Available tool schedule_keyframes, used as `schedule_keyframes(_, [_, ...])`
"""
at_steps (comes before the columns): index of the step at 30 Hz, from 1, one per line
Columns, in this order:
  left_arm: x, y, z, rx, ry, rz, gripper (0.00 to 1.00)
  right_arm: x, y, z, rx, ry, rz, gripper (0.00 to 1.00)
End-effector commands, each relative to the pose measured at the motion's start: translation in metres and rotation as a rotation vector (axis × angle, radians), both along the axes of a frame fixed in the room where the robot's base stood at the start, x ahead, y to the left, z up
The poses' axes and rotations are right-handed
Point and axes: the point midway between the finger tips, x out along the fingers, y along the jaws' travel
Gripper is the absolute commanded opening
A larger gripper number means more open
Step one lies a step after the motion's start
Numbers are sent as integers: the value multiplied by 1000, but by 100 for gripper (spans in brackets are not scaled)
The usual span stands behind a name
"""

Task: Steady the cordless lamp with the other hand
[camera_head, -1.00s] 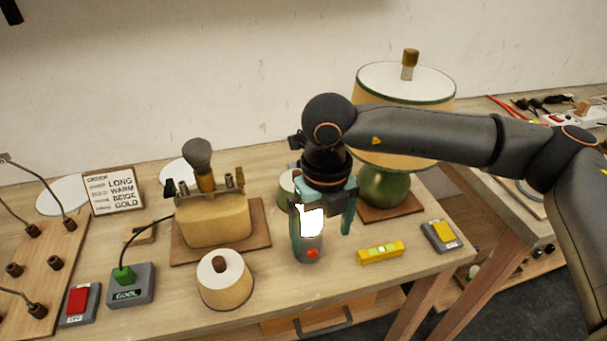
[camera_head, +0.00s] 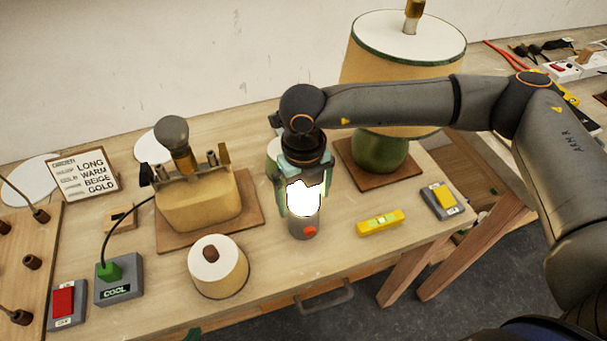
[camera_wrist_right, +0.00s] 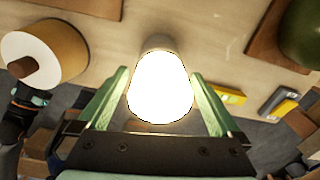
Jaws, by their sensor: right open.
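The cordless lamp (camera_head: 304,222) stands upright on the table, a grey cylinder with a red button and a glaring white top. No cord shows on it. My right gripper (camera_head: 305,194) reaches down over it, open, with one green finger on each side of the glowing part. In the right wrist view the lamp's glow (camera_wrist_right: 160,88) sits between the fingers, with a gap visible on both sides.
A white-topped beige shade (camera_head: 220,270) and a wired lamp base (camera_head: 200,208) stand left of the lamp. A yellow level (camera_head: 381,222) and a yellow switch (camera_head: 442,200) lie to its right. A big green lamp (camera_head: 380,152) stands behind right. The table's front edge is close.

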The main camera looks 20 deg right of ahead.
Motion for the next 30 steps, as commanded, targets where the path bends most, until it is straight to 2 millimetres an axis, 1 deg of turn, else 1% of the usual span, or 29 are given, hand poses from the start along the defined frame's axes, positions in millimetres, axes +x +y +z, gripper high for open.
schedule_keyframes(1, [0,0,2,0,0,0,0,-1,0,-9,-1,3,1,100])
schedule_keyframes(3, [0,0,3,0,0,0,0,-1,0,-20,0,2,1,100])
schedule_keyframes(6, [0,0,3,0,0,0,0,0,0,-32,0,1,0,100])
schedule_keyframes(9, [0,0,4,0,0,0,0,0,0,-39,0,1,0,100])
schedule_keyframes(13, [1,0,4,0,-2,0,0,0,0,-44,0,0,0,100])
schedule_keyframes(20, [2,0,4,0,-3,-1,0,0,0,-44,0,-1,0,100])
schedule_keyframes(30, [2,0,5,0,-3,-1,0,0,0,-44,0,-1,1,63])
